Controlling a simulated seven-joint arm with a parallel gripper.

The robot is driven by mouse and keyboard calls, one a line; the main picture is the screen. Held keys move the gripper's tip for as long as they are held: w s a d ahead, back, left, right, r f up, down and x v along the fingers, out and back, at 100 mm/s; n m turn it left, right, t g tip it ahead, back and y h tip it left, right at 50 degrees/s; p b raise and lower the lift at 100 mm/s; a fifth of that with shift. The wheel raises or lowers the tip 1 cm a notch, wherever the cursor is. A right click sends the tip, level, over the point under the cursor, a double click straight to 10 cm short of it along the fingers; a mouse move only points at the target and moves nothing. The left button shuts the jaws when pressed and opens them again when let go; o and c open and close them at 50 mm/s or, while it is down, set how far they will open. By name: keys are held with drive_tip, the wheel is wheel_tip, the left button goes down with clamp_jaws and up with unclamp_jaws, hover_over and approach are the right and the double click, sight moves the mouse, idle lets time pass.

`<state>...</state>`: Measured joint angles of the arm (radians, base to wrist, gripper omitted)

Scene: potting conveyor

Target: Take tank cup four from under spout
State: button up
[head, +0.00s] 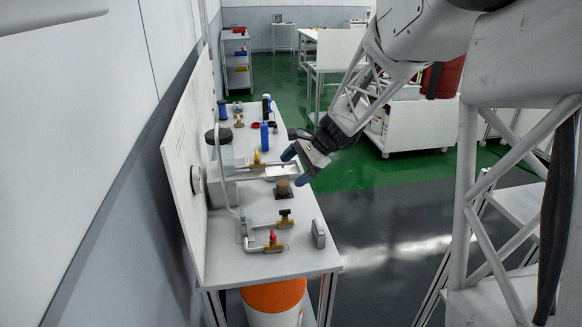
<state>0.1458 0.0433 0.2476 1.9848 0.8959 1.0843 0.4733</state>
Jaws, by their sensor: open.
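A small brownish cup (283,187) stands on a dark square pad on the white bench (232,264), near the bench's right edge. It looks like the tank cup, but no number on it is readable. A brass tap with a black handle (285,220) is just in front of it; I cannot tell whether a spout is directly over the cup.
Taps with red (273,240) and yellow (257,158) handles sit on the bench. A grey block (318,233) stands at its front right. Blue bottles (264,137) stand farther back. An upright white panel (186,170) borders the left side. An orange-topped bucket (273,296) is below.

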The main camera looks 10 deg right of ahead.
drive_tip(key=w+d+f+m+t+y, duration=0.1)
drive_tip(key=w+f+m, duration=0.1)
drive_tip(key=w+f, duration=0.3)
drive_tip(key=w+d+f+m+t+y, duration=0.1)
drive_tip(key=w+d+f+m, duration=0.1)
drive_tip(key=w, duration=0.5)
drive_tip(key=m+t+y, duration=0.2)
drive_tip(key=m, duration=0.3)
approach(282, 175)
drive_tip(key=s+a, duration=0.2)
drive_tip(key=shift+w+a, duration=0.2)
drive_tip(key=shift+a, duration=0.05)
drive_tip(key=shift+f, duration=0.1)
drive_tip(key=shift+x, duration=3.85)
drive_tip(key=c, duration=1.1)
drive_tip(key=shift+r, duration=0.55)
